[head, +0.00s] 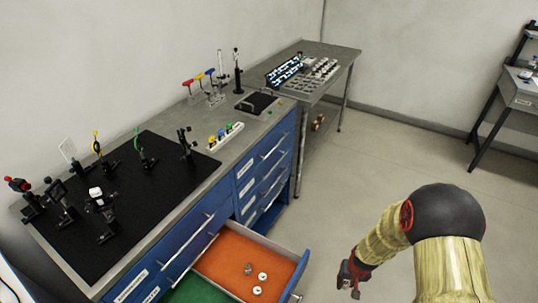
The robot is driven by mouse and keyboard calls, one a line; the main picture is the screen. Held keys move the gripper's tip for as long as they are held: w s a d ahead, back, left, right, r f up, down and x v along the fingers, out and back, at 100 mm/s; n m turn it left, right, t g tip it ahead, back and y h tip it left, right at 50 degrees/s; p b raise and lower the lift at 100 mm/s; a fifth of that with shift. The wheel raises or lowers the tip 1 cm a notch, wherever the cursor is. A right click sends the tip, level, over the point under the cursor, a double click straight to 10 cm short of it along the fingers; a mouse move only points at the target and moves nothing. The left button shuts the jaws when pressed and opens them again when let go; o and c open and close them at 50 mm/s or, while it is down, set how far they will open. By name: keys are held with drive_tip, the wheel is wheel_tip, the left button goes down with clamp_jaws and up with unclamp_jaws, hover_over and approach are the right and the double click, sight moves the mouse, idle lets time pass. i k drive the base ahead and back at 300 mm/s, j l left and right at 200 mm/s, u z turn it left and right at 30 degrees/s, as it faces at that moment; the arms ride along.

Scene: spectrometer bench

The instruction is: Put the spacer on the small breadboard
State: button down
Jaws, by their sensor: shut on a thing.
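My gripper (355,289) hangs low over the floor, to the right of the open drawer. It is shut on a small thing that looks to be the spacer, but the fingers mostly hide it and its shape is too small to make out. The small breadboard (256,103) is a black plate with a handle-like bar, lying on the bench top near its far right end. My gripper is well apart from it, nearer the camera and lower.
The open drawer (290,261) has an orange liner with white rings (262,277) and a grey metal piece (248,269). A large black breadboard (150,215) carries several optic mounts. A white rack (226,137) and coloured hex keys (198,84) stand near the small breadboard.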

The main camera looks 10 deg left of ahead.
sight(257, 102)
drive_tip(key=i+l, duration=0.15)
drive_tip(key=i, duration=0.6)
drive_tip(key=i+l, duration=0.15)
drive_tip(key=i, duration=0.55)
drive_tip(key=i+l+u, duration=0.1)
drive_tip(key=i+u, duration=0.25)
drive_tip(key=i+l+u, duration=0.2)
drive_tip(key=u, duration=0.15)
drive_tip(key=i+l+u, duration=0.35)
